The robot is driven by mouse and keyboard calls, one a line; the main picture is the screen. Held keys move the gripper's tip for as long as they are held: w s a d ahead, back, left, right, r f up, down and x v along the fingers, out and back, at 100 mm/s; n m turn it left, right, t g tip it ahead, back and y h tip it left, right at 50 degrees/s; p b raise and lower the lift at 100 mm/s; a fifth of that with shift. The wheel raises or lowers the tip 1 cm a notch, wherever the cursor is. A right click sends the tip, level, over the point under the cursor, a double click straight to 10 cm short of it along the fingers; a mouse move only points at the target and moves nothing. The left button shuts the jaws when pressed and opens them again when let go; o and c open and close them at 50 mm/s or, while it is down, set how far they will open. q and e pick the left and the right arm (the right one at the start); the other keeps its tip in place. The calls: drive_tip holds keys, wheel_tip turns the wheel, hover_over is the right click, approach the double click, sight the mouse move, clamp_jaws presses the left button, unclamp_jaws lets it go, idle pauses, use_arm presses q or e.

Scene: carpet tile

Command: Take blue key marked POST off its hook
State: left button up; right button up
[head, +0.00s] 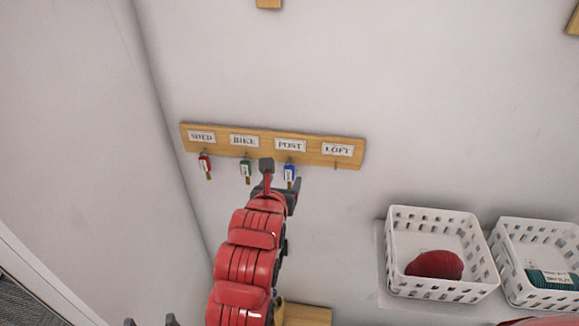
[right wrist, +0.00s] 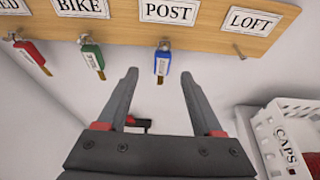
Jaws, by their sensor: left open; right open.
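The blue key (head: 290,173) hangs from the hook under the POST label on the wooden key board (head: 317,149); it also shows in the right wrist view (right wrist: 162,62). My right gripper (head: 281,176) is open just in front of it. In the right wrist view, the key hangs just beyond my right gripper's fingertips (right wrist: 159,75), roughly midway between them. I see no clear contact. My left gripper (head: 150,321) is open at the bottom edge of the head view, far below the board, with only its fingertips showing.
A red key (head: 204,163) hangs under SHED and a green key (head: 246,170) under BIKE. The LOFT hook (head: 336,166) is bare. White baskets stand at lower right, one (head: 391,243) holding a red cap-like thing (head: 434,265). The wall around the board is clear.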

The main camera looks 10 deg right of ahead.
sight(288, 173)
drive_tip(key=shift+w+f, duration=0.1)
drive_tip(key=shift+w, duration=0.15)
drive_tip(key=shift+w+d+p, duration=0.2)
drive_tip(key=shift+p, duration=0.25)
drive_tip(key=p+x, duration=0.1)
drive_tip(key=x, duration=0.1)
drive_tip(key=p+x, duration=0.2)
drive_tip(key=shift+d, duration=0.3)
drive_tip(key=shift+w+f, duration=0.15)
drive_tip(key=shift+w, duration=0.05)
drive_tip(key=shift+a, duration=0.1)
clamp_jaws()
